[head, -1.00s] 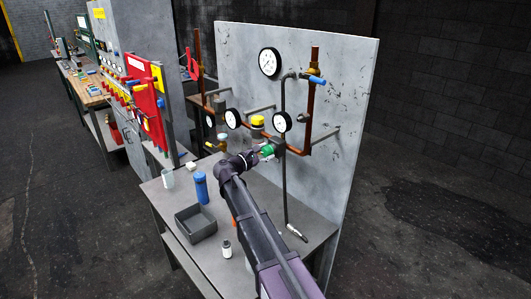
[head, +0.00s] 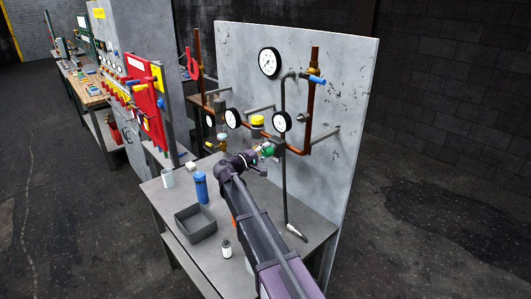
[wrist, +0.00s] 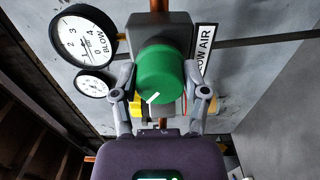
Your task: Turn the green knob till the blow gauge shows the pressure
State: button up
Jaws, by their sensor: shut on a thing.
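The green knob (wrist: 160,72) fills the middle of the wrist view, with a white mark on its lower front edge. It sits on a grey valve body (wrist: 163,30). My gripper (wrist: 160,88) is shut on the knob, one finger on each side. In the head view the green knob (head: 268,149) shows small at the end of my gripper (head: 264,150). The blow gauge (wrist: 83,35) is at the upper left of the wrist view, white-faced with a black rim. Its dial appears tilted, and I cannot read its needle surely.
A smaller gauge (wrist: 94,84) sits below the blow gauge. A "BLOW AIR" label (wrist: 204,50) is right of the knob. Copper pipes (head: 311,110) and a yellow knob (head: 257,120) are on the grey panel. A blue bottle (head: 201,187) and grey tray (head: 196,224) stand on the bench.

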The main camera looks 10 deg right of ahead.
jog(key=shift+m, duration=2.3)
jog(key=o, duration=1.1)
jog(key=shift+o, duration=0.2)
jog(key=v, duration=1.2)
jog(key=shift+d, duration=0.1)
